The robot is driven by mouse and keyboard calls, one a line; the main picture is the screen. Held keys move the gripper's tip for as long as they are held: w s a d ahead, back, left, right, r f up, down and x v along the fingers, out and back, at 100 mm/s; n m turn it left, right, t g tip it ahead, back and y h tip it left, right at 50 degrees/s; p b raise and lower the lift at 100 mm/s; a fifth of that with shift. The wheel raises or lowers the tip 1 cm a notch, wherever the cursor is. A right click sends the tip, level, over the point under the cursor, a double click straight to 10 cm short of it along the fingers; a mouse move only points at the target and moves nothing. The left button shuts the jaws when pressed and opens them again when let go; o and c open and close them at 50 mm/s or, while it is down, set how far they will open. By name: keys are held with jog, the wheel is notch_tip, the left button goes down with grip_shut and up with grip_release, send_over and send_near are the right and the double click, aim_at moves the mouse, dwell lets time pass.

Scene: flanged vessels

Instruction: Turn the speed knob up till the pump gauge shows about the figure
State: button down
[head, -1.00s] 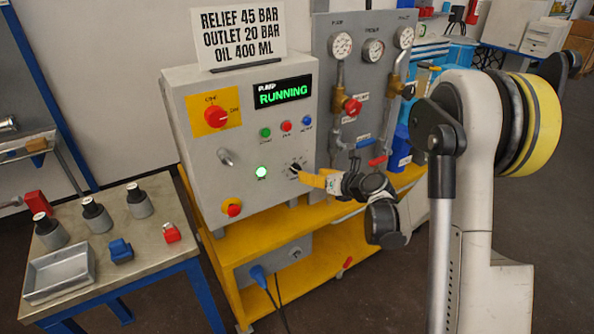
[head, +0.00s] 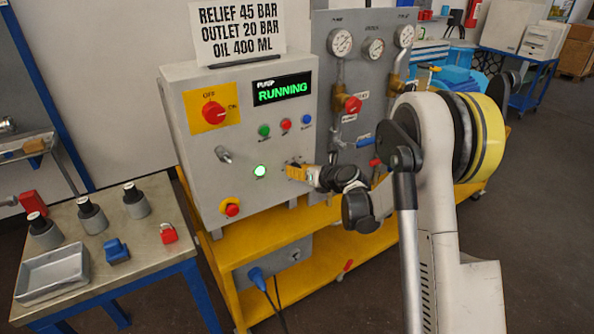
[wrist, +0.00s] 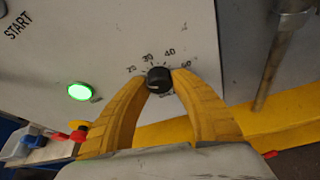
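The speed knob (wrist: 158,79) is a small black knob on the grey panel, with a printed scale around it; figures near 30, 40 and 60 show in the wrist view. My gripper's (wrist: 159,80) yellow fingers lie on either side of the knob, tips against its sides. In the head view my gripper (head: 295,172) covers the knob. The pump gauge (head: 340,42) is the left dial on the grey board; its needle is too small to read. The display (head: 282,90) reads RUNNING.
A lit green lamp (head: 260,170) is left of the knob. A red emergency button (head: 230,209) sits lower left. A red valve handle (head: 353,104) and pipes stand to the right. A side table (head: 150,243) holds weights, a tray and padlock-like items.

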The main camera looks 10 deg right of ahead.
jog(key=shift+d+f+m+y+b, duration=0.1)
jog(key=shift+m+y+b, duration=0.25)
jog(key=shift+m, duration=0.25)
jog(key=shift+m+y, duration=0.35)
jog(key=shift+m, duration=0.15)
jog(key=c, duration=1.1)
grip_release()
jog(key=shift+o, duration=0.2)
jog(key=v, duration=1.2)
jog(key=shift+r, duration=0.25)
